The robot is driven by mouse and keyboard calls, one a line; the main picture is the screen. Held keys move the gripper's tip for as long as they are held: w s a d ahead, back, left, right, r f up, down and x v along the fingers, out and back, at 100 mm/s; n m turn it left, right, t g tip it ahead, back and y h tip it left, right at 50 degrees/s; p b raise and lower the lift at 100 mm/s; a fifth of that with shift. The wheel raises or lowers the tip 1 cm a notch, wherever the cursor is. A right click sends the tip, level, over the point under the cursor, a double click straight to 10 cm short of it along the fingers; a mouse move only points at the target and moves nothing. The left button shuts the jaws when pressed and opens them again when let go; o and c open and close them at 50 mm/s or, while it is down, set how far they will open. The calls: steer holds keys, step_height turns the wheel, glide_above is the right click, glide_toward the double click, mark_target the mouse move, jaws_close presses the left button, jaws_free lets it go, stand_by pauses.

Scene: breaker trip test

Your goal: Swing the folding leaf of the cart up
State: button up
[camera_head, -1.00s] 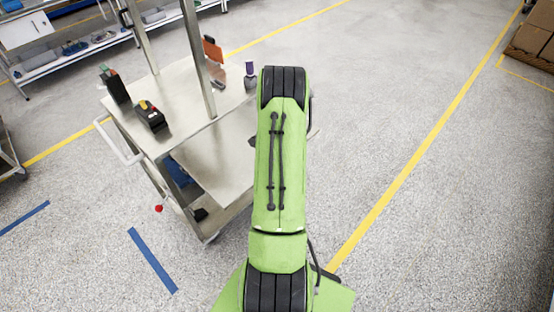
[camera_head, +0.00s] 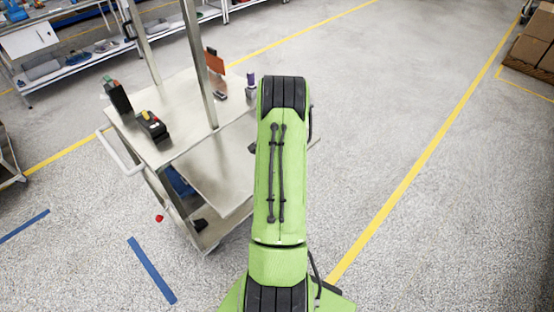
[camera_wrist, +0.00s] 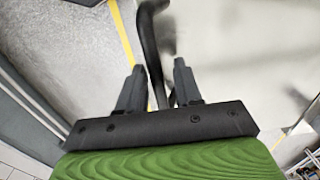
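The metal cart (camera_head: 146,143) stands left of my arm in the head view, its light top bearing several small items. A pale flat panel (camera_head: 212,170) shows below the top on the near right side; I cannot tell whether it is the folding leaf or a lower shelf. My gripper is hidden behind my green arm in the head view. In the wrist view my gripper (camera_wrist: 158,66) has its two dark fingers apart. A dark curved bar (camera_wrist: 150,45) runs down between them; contact is unclear. A pale surface (camera_wrist: 245,45) fills the right of that view.
Metal posts (camera_head: 198,62) rise from the cart top. A white push handle (camera_head: 117,154) juts from its left side. A workbench (camera_head: 75,60) is at the back left and boxes (camera_head: 532,50) at the far right. The floor right of my arm is clear.

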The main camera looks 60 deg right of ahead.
step_height(320, 180, up, 16)
steer(key=b, duration=0.1)
steer(key=shift+s+a, duration=0.15)
steer(key=shift+s, duration=0.2)
steer(key=shift+f, duration=0.1)
stand_by(0.7)
